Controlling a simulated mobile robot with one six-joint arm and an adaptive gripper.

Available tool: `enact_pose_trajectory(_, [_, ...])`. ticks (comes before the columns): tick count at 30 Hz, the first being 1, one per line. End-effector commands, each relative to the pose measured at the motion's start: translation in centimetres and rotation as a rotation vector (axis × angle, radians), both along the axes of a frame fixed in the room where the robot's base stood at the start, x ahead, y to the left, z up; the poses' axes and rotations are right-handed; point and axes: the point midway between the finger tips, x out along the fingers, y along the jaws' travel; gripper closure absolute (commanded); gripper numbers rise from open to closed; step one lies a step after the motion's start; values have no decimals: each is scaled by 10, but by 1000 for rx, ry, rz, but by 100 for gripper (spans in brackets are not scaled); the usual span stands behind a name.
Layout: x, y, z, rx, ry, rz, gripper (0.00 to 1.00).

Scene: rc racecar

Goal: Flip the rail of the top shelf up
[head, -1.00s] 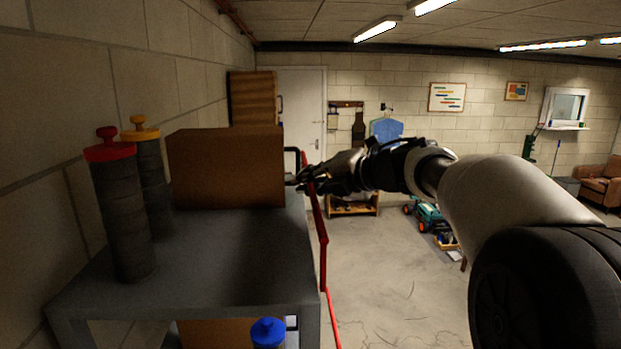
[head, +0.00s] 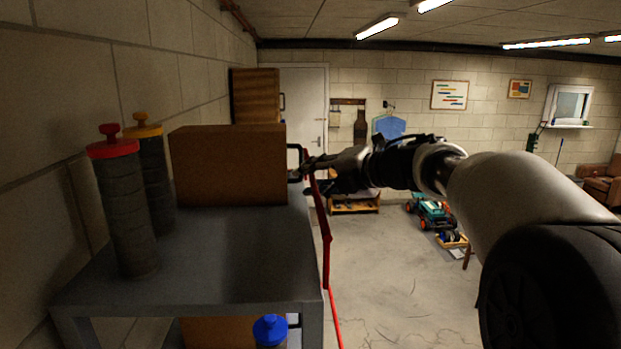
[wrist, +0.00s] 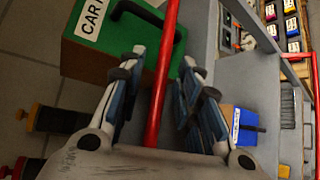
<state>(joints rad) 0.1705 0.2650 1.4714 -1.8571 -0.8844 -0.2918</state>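The red rail (head: 324,235) runs along the right side of the grey top shelf (head: 230,280), close to the shelf's edge. My gripper (head: 308,172) is at the rail's far part, beside the brown box on the shelf. In the wrist view the rail (wrist: 162,75) passes lengthwise between the two spread fingers of my gripper (wrist: 160,95). Gaps show on both sides of the rail, so the fingers are open around it and do not grip it. The gripper's palm hides the rail's lower end in that view.
A brown box (head: 230,165) and canisters with red (head: 112,148) and yellow (head: 143,131) lids stand on the shelf. A blue-lidded bottle (head: 270,329) is below. The wall is at left; open floor (head: 385,285) lies to the right.

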Motion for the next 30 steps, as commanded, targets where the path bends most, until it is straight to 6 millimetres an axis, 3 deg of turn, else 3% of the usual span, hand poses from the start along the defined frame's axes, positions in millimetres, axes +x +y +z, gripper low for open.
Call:
enact_pose_trajectory(15, [-69, -63, 32, -1, -3, -4, 69])
enact_pose_trajectory(30, [-78, -70, 36, 2, -2, -3, 69])
